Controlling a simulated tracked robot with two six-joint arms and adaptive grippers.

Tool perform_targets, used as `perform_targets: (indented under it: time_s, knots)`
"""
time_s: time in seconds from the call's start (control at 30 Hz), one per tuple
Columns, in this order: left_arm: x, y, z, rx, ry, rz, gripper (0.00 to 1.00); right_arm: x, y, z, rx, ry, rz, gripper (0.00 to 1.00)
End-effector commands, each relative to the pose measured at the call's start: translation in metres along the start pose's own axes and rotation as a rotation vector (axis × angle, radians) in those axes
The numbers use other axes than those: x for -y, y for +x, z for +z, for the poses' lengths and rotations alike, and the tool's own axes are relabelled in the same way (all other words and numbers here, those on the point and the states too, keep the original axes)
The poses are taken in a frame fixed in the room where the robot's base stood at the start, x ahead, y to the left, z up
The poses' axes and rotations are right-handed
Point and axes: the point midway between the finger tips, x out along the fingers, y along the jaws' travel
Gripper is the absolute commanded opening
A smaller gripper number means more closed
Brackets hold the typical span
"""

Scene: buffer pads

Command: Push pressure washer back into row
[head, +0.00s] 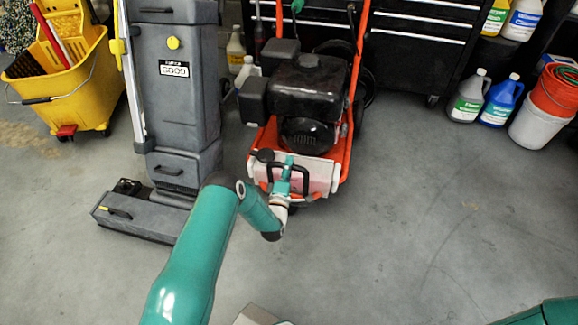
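The pressure washer (305,100) has an orange frame and a black engine. It stands at the top middle of the head view, in front of a black tool cabinet. My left gripper (287,170) is at the washer's near end, over its pale front panel. Its dark fingers look spread apart, one on each side of the teal body. It seems to touch or nearly touch the panel; I cannot tell which. Nothing is seen held in it. My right gripper is out of view; only a teal part of my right arm shows at the lower right.
A grey floor machine (180,90) stands close left of the washer, with a yellow mop bucket (70,85) beyond it. The black tool cabinet (425,45) is behind. Bottles (468,97) and a white bucket (540,122) stand at the right. The floor at right front is clear.

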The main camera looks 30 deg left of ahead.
Motion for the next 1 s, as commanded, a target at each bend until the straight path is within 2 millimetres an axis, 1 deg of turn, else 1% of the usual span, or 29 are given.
perform_targets:
  time_s: [0.03, 0.23, 0.27, 0.4, 0.43, 0.77, 0.87, 1.0]
  knots:
    - [0.003, 0.001, -0.002, -0.002, 0.002, -0.011, 0.0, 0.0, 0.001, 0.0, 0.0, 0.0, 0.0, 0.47]
    - [0.002, 0.001, -0.004, -0.004, 0.003, -0.009, 0.0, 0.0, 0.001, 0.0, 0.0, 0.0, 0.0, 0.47]
    - [0.002, 0.001, -0.004, -0.004, 0.003, -0.008, 0.23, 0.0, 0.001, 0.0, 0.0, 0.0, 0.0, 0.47]
    - [0.002, 0.001, -0.005, -0.005, 0.003, -0.007, 0.46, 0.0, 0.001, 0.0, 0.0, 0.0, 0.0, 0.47]
    - [0.001, 0.001, -0.005, -0.005, 0.003, -0.007, 0.47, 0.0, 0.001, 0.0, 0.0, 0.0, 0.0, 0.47]
    - [0.0, -0.002, -0.007, -0.007, 0.003, -0.004, 0.47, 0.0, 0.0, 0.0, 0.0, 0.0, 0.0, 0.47]
    - [0.001, -0.009, -0.007, -0.008, 0.003, -0.007, 0.47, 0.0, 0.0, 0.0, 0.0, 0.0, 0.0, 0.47]
    - [0.002, -0.029, -0.008, -0.008, 0.003, -0.009, 0.47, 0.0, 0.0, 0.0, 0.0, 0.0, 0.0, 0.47]
